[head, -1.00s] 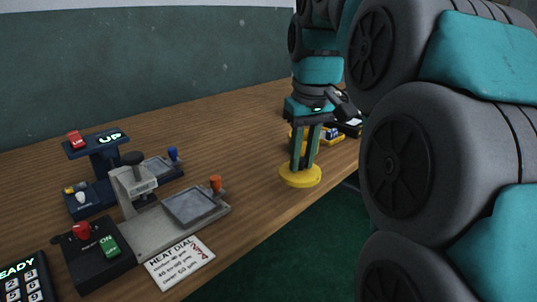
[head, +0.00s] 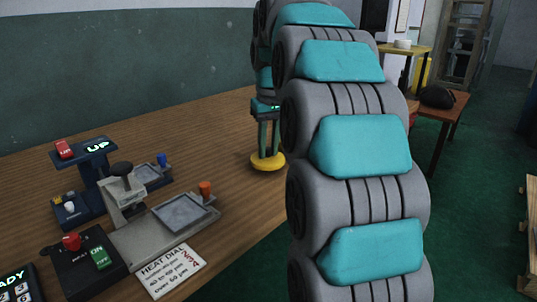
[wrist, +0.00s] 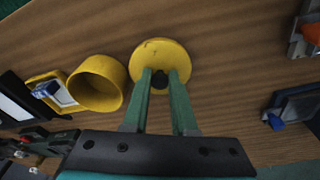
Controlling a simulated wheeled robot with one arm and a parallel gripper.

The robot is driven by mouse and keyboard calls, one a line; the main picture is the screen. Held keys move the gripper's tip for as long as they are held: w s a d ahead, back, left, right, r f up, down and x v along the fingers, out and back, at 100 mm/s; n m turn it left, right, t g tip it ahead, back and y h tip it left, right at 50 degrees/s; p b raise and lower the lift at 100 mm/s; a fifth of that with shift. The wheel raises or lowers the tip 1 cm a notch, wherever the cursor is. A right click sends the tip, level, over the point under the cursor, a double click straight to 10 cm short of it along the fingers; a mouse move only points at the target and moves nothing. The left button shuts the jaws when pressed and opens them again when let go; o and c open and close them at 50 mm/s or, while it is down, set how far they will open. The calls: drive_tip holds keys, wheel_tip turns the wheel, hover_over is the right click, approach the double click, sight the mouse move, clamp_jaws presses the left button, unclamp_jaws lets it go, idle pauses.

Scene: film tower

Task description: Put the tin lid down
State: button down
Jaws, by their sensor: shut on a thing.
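The tin lid (head: 262,163) is a round yellow disc. My gripper (head: 267,149) points down over it with its fingers shut on the lid's dark knob, partly hidden by my arm in the head view. In the wrist view the lid (wrist: 150,50) lies flat across my fingertips (wrist: 160,78), over the wooden bench. I cannot tell whether it touches the bench. The open yellow tin (wrist: 97,82) stands just left of the lid in the wrist view, apart from it. My arm hides the tin in the head view.
On the bench (head: 190,125) stand a grey press with a plate (head: 181,213), a blue stand marked UP (head: 85,151) and a HEAT DIAL card (head: 171,271). A yellow-framed tray (wrist: 55,90) lies beyond the tin. Bare wood lies between lid and press.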

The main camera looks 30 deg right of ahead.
drive_tip(key=shift+f, duration=1.15)
drive_tip(key=shift+f, duration=0.2)
drive_tip(key=c, duration=0.7)
unclamp_jaws()
drive_tip(key=shift+r, duration=0.1)
